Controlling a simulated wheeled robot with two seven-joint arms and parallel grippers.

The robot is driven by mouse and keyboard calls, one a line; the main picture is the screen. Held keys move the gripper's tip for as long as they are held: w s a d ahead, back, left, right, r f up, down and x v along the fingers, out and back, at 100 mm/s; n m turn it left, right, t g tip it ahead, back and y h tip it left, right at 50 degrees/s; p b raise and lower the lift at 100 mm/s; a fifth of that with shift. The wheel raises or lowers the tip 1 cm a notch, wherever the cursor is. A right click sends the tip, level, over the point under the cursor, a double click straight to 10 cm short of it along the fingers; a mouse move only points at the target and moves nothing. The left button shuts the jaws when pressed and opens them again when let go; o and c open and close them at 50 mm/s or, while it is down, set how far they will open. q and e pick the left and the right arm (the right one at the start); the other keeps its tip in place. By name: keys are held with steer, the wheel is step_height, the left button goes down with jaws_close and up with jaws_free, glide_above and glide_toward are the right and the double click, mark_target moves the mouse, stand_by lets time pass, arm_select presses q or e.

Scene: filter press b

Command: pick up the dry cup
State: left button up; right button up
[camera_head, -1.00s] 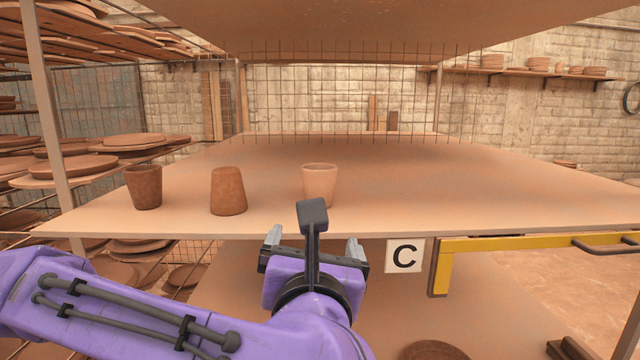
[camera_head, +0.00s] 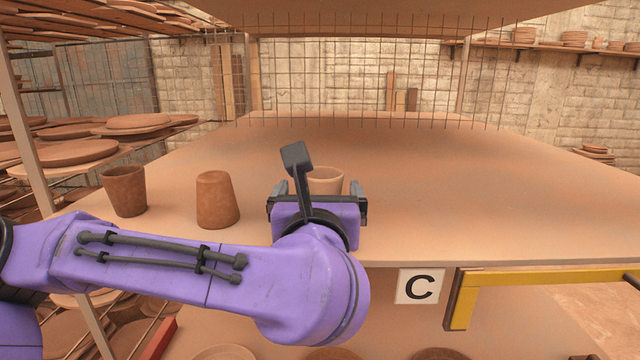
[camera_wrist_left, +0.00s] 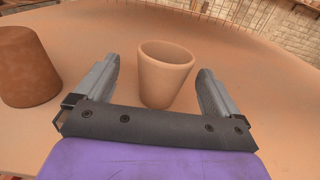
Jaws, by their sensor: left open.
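Three clay cups stand on the shelf board. The palest cup, light tan and dry-looking (camera_head: 326,178), stands upright with its mouth up, partly hidden behind my left gripper in the head view. My left gripper (camera_head: 318,187) is open and points at this cup. In the left wrist view the pale cup (camera_wrist_left: 166,75) sits between and just ahead of the two open fingers (camera_wrist_left: 158,85). I cannot tell whether its near side is between the fingertips. A darker brown cup (camera_head: 217,200) stands upside down to the left; it also shows in the left wrist view (camera_wrist_left: 27,68). My right gripper is not in view.
A dark brown upright cup (camera_head: 125,191) stands farthest left. The shelf board (camera_head: 480,215) is clear to the right and behind. A wire mesh (camera_head: 350,75) closes its back. A card marked C (camera_head: 419,287) and a yellow bar (camera_head: 550,281) are at the front edge.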

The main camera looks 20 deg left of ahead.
mark_target(324, 176)
arm_select(q)
steer(key=p+x, duration=0.2)
steer(key=x, duration=0.1)
steer(key=p+x, duration=0.1)
steer(key=shift+w+d+r, duration=0.25)
steer(key=shift+w+r, duration=0.05)
steer(key=shift+w, duration=0.2)
steer(key=shift+w+a+f+p, duration=0.15)
steer(key=shift+w+p, duration=0.1)
steer(key=shift+p, duration=0.05)
steer(key=shift+s+a, duration=0.1)
steer(key=shift+a, duration=0.05)
steer(key=c, duration=1)
steer(key=shift+c, duration=0.2)
